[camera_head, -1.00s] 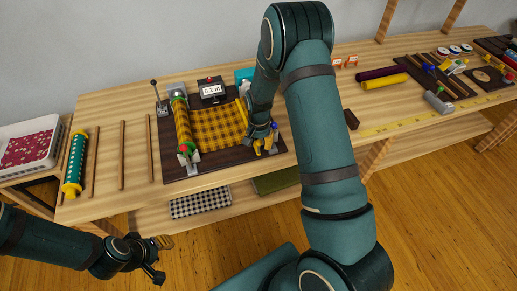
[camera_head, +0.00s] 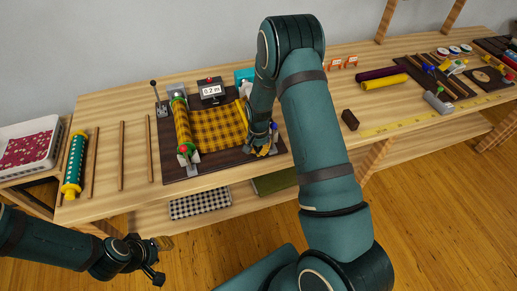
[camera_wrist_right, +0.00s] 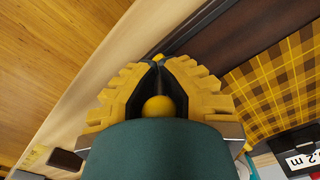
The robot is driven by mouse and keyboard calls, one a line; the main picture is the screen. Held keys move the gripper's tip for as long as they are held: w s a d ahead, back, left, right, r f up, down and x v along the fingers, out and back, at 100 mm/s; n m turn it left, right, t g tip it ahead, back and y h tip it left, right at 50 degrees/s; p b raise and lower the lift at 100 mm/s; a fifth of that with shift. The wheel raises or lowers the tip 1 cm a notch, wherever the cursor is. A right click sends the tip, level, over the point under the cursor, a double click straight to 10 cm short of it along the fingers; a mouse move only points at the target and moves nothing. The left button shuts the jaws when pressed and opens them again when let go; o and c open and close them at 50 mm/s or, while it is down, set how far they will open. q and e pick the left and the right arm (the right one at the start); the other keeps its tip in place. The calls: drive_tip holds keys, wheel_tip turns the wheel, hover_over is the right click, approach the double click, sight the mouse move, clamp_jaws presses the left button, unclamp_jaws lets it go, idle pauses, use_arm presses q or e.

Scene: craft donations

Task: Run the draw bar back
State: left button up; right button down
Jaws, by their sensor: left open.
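The cloth-measuring device's dark board (camera_head: 215,161) lies on the bench, with yellow checked cloth (camera_head: 217,128) drawn out from a roll (camera_head: 182,122) at its left. The draw bar (camera_head: 242,112) lies along the cloth's right edge, partly hidden by my right arm. My right gripper (camera_head: 262,148) is low at the board's front right. In the right wrist view its yellow-padded fingers (camera_wrist_right: 157,66) close around a round yellow knob (camera_wrist_right: 158,107), which seems to be the bar's handle. My left gripper (camera_head: 158,271) is open and empty, in front of the bench.
A display (camera_head: 211,90) reads 0.2 m behind the cloth. A black lever (camera_head: 155,92) stands at the board's back left. Thin sticks (camera_head: 121,155) and a teal roll (camera_head: 75,164) lie to the left. A dark brown block (camera_head: 350,119) lies right of my right arm.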

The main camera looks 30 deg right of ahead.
drive_tip(key=w+a, duration=0.1)
drive_tip(key=a, duration=0.3)
drive_tip(key=w+a, duration=0.1)
drive_tip(key=a, duration=0.4)
drive_tip(key=w+a, duration=0.1)
drive_tip(key=a, duration=0.4)
drive_tip(key=shift+w+a+b, duration=0.15)
drive_tip(key=shift+b, duration=0.25)
drive_tip(key=c, duration=1.1)
unclamp_jaws()
drive_tip(key=shift+o, duration=0.2)
drive_tip(key=shift+r, duration=0.1)
wheel_tip(320, 180, up, 12)
